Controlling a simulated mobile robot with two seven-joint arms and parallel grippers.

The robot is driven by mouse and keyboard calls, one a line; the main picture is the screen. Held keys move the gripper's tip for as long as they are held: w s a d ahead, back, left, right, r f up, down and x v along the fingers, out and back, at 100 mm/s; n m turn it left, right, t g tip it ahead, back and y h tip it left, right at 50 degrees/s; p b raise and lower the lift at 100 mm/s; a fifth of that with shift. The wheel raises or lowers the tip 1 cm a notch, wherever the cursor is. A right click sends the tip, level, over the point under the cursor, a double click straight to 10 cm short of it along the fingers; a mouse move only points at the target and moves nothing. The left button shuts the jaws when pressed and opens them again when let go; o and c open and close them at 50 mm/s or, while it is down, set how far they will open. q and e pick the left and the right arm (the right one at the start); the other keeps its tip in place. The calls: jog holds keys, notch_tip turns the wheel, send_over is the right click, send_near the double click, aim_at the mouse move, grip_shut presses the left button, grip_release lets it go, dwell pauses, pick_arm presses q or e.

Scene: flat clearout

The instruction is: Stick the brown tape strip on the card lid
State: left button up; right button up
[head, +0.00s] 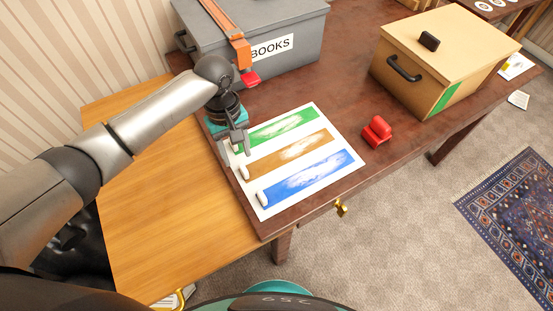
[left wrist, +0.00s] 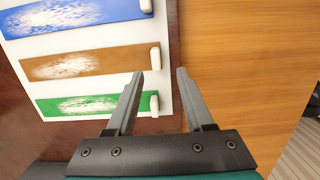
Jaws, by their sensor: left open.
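The brown tape strip (head: 290,153) lies on a white sheet (head: 318,112) between a green strip (head: 275,129) and a blue strip (head: 308,177). It also shows in the left wrist view (left wrist: 85,63), with a white tab (left wrist: 155,56) at its end. My left gripper (head: 240,150) is open and empty at the sheet's left edge. In the left wrist view its fingertips (left wrist: 160,72) are just short of that tab, the fingers spread around its line. The card lid (head: 455,35) tops the tan box at the right and has a black knob. My right gripper is out of view.
A red object (head: 376,131) sits right of the sheet. A green patch (head: 437,101) marks the tan box's side.

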aim_at(243, 168)
pick_arm(q)
jog(key=shift+s+d+f, duration=0.1)
jog(key=shift+f, duration=0.7)
jog(key=f, duration=0.1)
jog(key=f+b, duration=0.1)
jog(key=f, duration=0.1)
jog(key=d+f+b, duration=0.1)
jog(key=shift+s+f, duration=0.3)
jog(key=shift+f, duration=0.05)
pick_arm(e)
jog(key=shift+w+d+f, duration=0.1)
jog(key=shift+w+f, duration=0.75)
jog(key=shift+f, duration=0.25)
pick_arm(q)
jog(key=shift+c, duration=0.7)
grip_shut()
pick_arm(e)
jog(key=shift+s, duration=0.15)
pick_arm(q)
jog(key=shift+r, duration=0.1)
